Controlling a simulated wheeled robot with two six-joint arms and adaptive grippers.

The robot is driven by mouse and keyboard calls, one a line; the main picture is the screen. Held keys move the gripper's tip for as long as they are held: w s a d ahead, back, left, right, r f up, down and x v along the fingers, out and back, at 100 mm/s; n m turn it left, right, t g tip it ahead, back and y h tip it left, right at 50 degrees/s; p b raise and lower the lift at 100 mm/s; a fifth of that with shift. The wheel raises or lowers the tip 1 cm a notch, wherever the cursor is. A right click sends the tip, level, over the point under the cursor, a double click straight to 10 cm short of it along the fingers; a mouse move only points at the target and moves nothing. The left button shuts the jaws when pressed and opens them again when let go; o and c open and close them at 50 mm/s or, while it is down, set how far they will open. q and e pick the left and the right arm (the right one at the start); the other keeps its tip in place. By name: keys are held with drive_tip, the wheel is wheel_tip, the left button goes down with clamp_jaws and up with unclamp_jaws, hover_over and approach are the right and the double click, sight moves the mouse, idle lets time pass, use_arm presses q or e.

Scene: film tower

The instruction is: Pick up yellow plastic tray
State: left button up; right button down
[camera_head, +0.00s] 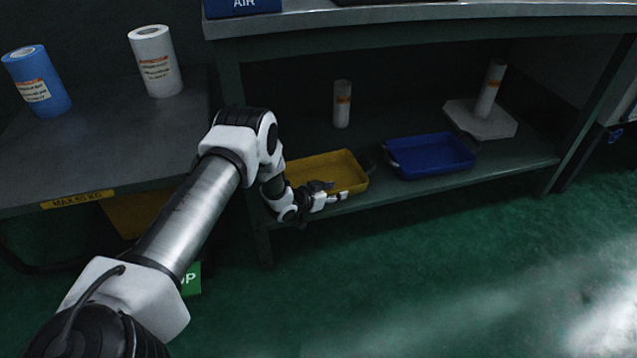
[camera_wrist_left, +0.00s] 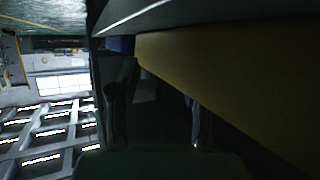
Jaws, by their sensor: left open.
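The yellow plastic tray (camera_head: 335,164) lies on the lower shelf, left of a blue tray. My left gripper (camera_head: 332,192) is at the tray's front side and hides part of it. In the left wrist view the tray's yellow wall (camera_wrist_left: 225,80) fills the right side, close to the fingers. The left gripper (camera_wrist_left: 155,105) is open, with one dark finger on each side. I cannot tell whether a finger touches the tray. My right gripper is not in view.
The blue tray (camera_head: 430,155) and a white roll (camera_head: 342,104) share the shelf (camera_head: 500,168). Another roll (camera_head: 490,88) stands on a pale plate (camera_head: 480,122) at right. The worktop (camera_head: 420,14) overhangs the shelf. Another yellow object (camera_head: 135,213) is under the left table. The green floor in front is clear.

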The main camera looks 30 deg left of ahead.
use_arm(q)
clamp_jaws()
